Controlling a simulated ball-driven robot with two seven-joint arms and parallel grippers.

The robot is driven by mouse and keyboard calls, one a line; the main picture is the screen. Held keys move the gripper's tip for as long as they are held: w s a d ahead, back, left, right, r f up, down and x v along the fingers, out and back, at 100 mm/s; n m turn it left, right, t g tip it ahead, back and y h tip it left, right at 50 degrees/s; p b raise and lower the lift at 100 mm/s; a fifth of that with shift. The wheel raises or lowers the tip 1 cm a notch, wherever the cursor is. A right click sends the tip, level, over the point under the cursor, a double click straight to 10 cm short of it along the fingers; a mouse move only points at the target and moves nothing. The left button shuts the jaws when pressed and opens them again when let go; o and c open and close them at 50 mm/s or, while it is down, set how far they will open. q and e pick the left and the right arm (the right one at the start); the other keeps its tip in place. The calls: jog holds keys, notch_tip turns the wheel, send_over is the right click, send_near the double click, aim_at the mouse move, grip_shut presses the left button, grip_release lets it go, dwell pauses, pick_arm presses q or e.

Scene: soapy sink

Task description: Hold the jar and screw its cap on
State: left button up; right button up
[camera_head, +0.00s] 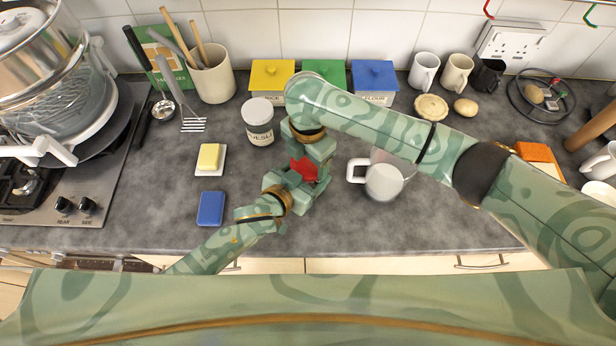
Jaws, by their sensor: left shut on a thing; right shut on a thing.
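A red thing (304,168) shows between my two grippers near the middle of the counter. It is part of the jar and cap, but too covered to tell which part is which. My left gripper (297,186) reaches in from the lower left and is shut on the jar. My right gripper (312,150) comes down from above, shut on the cap. The jaws hide most of both pieces. I cannot tell whether the cap is seated or level on the jar.
A muesli jar (258,124) stands just left behind my grippers. A pale mug (383,182) stands to the right. A butter dish (210,158) and blue sponge (210,208) lie to the left. Coloured canisters (373,84) line the wall. The front counter is mostly clear.

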jog(key=m, duration=0.4)
jog(key=shift+m, duration=0.4)
jog(key=o, duration=1.1)
jog(key=shift+c, duration=0.2)
jog(key=shift+r, duration=2.25)
